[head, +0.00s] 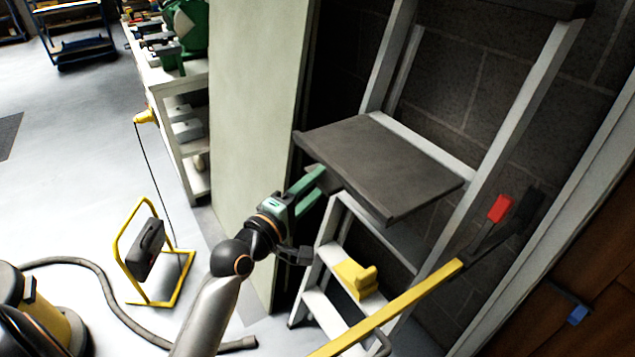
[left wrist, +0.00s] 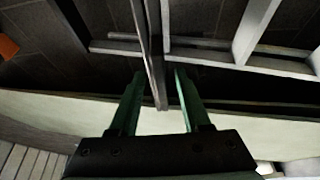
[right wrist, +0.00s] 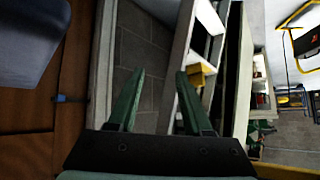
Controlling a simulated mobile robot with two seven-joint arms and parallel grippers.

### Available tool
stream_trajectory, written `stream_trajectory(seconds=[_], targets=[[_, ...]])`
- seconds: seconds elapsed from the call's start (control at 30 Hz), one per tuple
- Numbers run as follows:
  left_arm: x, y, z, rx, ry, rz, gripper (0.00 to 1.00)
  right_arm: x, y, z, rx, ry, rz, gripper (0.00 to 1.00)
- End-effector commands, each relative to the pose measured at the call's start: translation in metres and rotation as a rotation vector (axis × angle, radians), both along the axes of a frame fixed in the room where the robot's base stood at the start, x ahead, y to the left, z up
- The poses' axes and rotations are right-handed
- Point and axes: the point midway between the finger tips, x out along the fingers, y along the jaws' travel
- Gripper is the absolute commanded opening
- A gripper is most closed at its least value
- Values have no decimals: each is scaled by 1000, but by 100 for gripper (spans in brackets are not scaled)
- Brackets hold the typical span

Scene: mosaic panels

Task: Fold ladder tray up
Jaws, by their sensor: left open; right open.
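The ladder tray (head: 385,165) is a dark grey flat plate, unfolded and nearly level on the grey metal ladder (head: 535,90), which stands by a dark block wall. My left gripper (head: 322,178) is at the tray's left edge, its green fingers open. In the left wrist view, the tray shows edge-on as a thin dark plate (left wrist: 152,50) between the two open fingertips (left wrist: 158,76), with no clear contact. My right gripper (right wrist: 158,75) is open and empty in the right wrist view, with the ladder (right wrist: 183,50) beyond it. It is not visible in the head view.
A pale panel (head: 250,130) stands close left of the ladder. A yellow bar (head: 400,310) crosses in front of the ladder's lower right. A yellow object (head: 357,278) sits on a lower step. A yellow stand (head: 170,290) and hose (head: 95,280) lie on the floor at left.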

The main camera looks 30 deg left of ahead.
Motion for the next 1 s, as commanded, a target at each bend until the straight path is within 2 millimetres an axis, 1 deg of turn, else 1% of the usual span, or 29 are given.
stream_trajectory(seconds=[0.03, 0.13, 0.43, 0.83, 0.87, 1.0], targets=[[4, -1, 0, 0, 0, 0, 48, 0, 0, 0, 0, 0, 0, 50], [8, -1, 0, 0, 0, 0, 48, 0, 0, 0, 0, -1, -1, 50], [9, -1, 0, 0, 1, 0, 48, 5, 0, 4, 1, -12, 0, 50], [9, -1, 0, 1, 1, 0, 2, 8, 0, 7, 2, -21, -1, 50], [9, -1, 0, 1, 1, 0, 0, 8, 0, 7, 2, -21, -1, 50], [9, -1, 0, 1, 1, 0, 0, 8, 0, 6, 2, -20, -1, 50]])
